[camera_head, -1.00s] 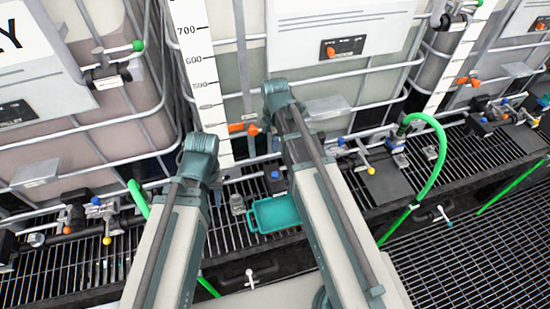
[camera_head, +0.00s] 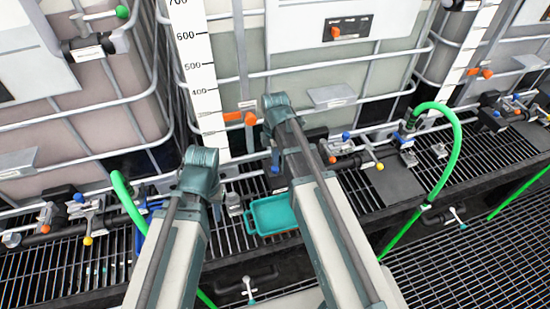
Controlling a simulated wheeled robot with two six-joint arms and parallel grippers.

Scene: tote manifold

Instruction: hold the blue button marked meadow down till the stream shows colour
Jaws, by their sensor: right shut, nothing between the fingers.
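Other blue parts show on the valve groups at left (camera_head: 79,197) and right (camera_head: 346,136). The word meadow is not readable on any button. No stream is visible.
Large caged totes stand behind the rack, with a white level scale (camera_head: 203,75) between them. A green hose (camera_head: 458,140) arches at right, another (camera_head: 125,195) at left. Orange handles (camera_head: 241,117) and pipes crowd the grating. A dark flat plate (camera_head: 394,183) lies right.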

